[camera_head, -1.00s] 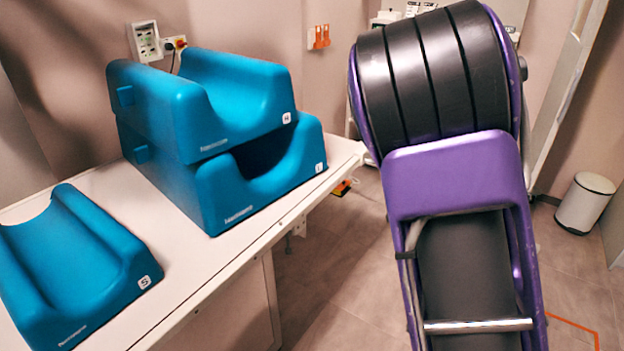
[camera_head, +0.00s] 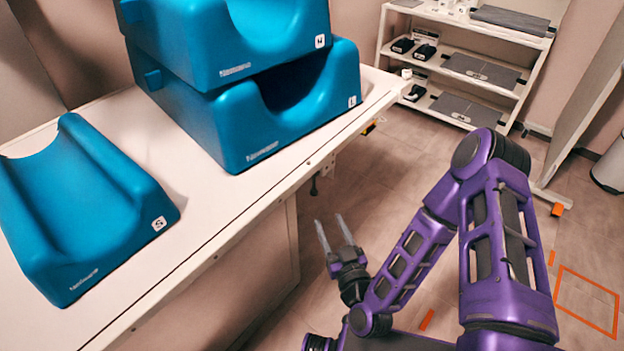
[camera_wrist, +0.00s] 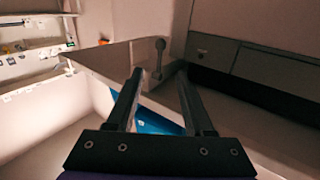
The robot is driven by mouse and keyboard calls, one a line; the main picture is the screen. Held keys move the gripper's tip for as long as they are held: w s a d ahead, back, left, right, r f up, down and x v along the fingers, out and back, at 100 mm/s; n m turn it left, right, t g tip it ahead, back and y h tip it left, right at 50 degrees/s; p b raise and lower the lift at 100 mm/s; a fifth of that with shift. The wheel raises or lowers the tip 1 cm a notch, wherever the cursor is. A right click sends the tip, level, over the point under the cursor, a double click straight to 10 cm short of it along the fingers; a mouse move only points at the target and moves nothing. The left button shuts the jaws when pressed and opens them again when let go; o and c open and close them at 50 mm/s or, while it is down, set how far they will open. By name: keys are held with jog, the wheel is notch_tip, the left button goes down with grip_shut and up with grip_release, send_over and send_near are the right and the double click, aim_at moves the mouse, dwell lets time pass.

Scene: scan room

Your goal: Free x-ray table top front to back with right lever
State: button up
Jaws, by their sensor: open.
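The white x-ray table top (camera_head: 235,200) runs diagonally across the left of the head view. A small dark lever-like part (camera_head: 314,185) hangs below its near edge; another small part (camera_head: 328,165) is close by. I cannot tell for sure which is the right lever. My gripper (camera_head: 331,230) is open and empty, low beside the table's side, its fingers pointing up in the picture towards these parts, apart from them. In the wrist view my open gripper (camera_wrist: 160,85) has a grey knobbed lever (camera_wrist: 159,58) beyond its fingertips, with no clear contact.
A white shelf rack (camera_head: 465,28) stands at the back.

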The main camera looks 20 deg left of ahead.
jog(key=x, duration=1.6)
jog(key=shift+b, duration=0.4)
grip_shut()
dwell(0.4)
